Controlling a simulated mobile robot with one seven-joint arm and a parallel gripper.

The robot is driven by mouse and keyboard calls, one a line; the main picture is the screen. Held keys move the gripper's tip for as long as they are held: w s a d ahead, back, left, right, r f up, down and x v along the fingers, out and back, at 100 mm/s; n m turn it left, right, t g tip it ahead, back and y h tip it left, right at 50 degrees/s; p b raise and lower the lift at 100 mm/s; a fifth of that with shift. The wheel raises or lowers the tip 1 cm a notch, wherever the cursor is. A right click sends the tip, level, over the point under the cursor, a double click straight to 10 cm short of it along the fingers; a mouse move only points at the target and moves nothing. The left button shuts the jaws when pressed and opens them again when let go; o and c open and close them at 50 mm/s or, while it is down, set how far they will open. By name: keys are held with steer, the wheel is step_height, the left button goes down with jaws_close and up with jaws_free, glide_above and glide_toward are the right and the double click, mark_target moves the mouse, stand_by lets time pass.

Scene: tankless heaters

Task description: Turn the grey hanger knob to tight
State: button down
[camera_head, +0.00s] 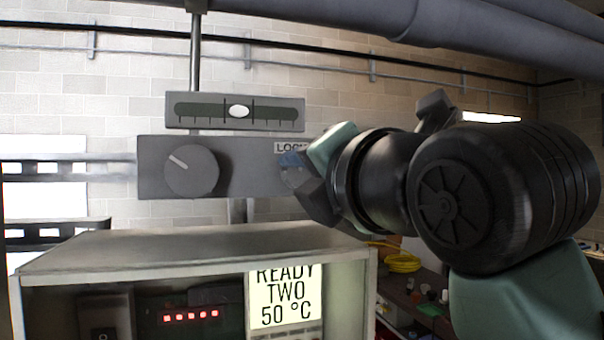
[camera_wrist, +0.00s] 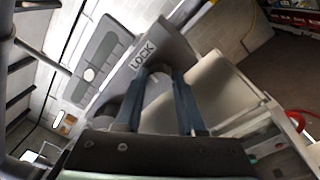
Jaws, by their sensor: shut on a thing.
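A grey plate (camera_head: 240,182) on a vertical rod carries a large round grey knob (camera_head: 191,171) at its left, with a white pointer line slanting to the upper left. A LOCK label (camera_head: 288,148) is at the plate's right end, and also shows in the wrist view (camera_wrist: 143,56). My gripper (camera_head: 292,172) is at that right end. In the wrist view its two blue-grey fingers (camera_wrist: 159,100) are shut on a rounded grey knob (camera_wrist: 158,92) below the label. The head view mostly hides this held knob behind my gripper. No "tight" mark is readable.
A level gauge (camera_head: 280,114) with a white bubble (camera_head: 239,111) sits above the plate. Below stands an open-fronted grey cabinet (camera_head: 150,248) with a display (camera_head: 286,298) reading READY TWO 50 °C. Large pipes (camera_head: 480,25) cross overhead. A yellow coil (camera_head: 402,263) lies at right.

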steer(key=shift+f+m, duration=0.15)
steer(key=shift+m, duration=0.15)
steer(key=m+b, duration=0.2)
steer(key=m, duration=0.1)
steer(key=shift+a+f+m, duration=0.1)
steer(key=shift+m, duration=0.2)
steer(key=m+b, duration=0.2)
steer(key=m, duration=0.4)
steer(key=shift+m+t, duration=0.3)
steer(key=shift+t, duration=0.1)
steer(key=m+b, duration=0.1)
steer(key=m, duration=0.3)
steer(key=shift+m+h, duration=0.4)
steer(key=m, duration=0.2)
steer(key=m+b, duration=0.1)
steer(key=m, duration=0.2)
steer(key=shift+t+h, duration=0.3)
steer(key=shift+r+m, duration=0.2)
steer(key=shift+m, duration=0.2)
steer(key=c, duration=0.5)
jaws_free()
